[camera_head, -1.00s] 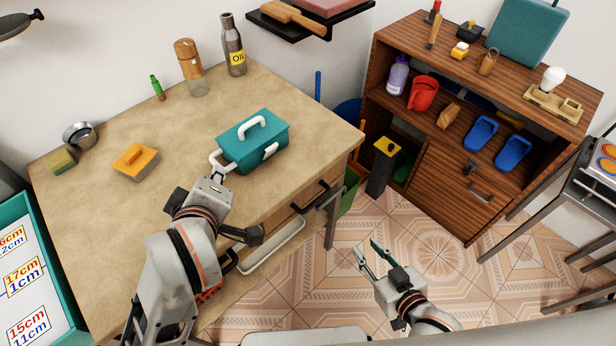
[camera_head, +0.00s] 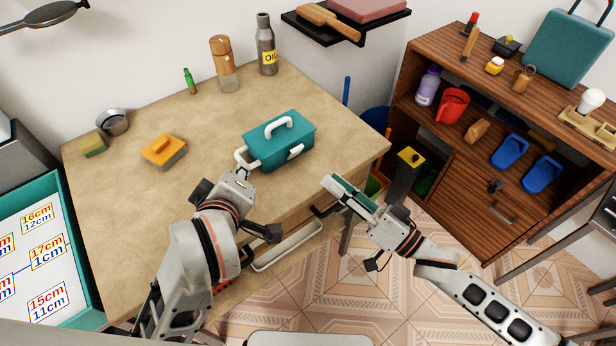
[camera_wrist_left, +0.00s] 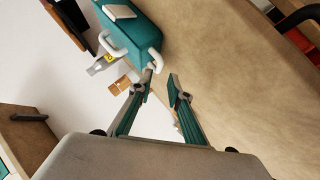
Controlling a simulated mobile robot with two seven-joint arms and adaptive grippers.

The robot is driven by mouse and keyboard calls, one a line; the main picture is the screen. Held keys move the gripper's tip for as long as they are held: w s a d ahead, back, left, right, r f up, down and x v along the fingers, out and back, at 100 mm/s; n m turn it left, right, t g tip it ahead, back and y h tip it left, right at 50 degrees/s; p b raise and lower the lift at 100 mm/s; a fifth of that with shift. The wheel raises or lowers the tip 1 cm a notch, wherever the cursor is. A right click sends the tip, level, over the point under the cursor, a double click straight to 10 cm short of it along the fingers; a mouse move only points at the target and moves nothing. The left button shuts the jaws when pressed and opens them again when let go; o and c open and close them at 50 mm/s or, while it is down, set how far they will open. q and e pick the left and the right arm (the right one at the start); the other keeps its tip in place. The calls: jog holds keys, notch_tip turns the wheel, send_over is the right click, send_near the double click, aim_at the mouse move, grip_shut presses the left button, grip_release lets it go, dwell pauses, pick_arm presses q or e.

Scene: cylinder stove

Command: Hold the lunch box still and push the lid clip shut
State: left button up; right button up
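The teal lunch box (camera_head: 268,151) stands upright near the table's right edge. A white carry handle (camera_head: 279,124) is on its lid. The white lid clip (camera_head: 295,152) is on the front face and looks tilted outward. My left gripper (camera_head: 240,170) is at the box's left side, by the white side handle (camera_head: 241,157). In the left wrist view its fingers (camera_wrist_left: 161,79) are apart, with white handle parts just past their tips. I cannot tell whether they touch. My right gripper (camera_head: 334,181) is in front of the box, right of the clip and apart from it; its fingers look together.
On the table (camera_head: 150,220) are an orange sponge-like block (camera_head: 163,151), a metal cup (camera_head: 112,122), a small green bottle (camera_head: 190,81), a cork-topped jar (camera_head: 224,65) and an oil bottle (camera_head: 266,45). A wooden shelf (camera_head: 440,150) stands to the right.

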aim_at(275, 162)
pick_arm(q)
jog(key=x, duration=0.7)
jog(key=shift+w+f, duration=0.1)
jog(key=shift+f, duration=0.05)
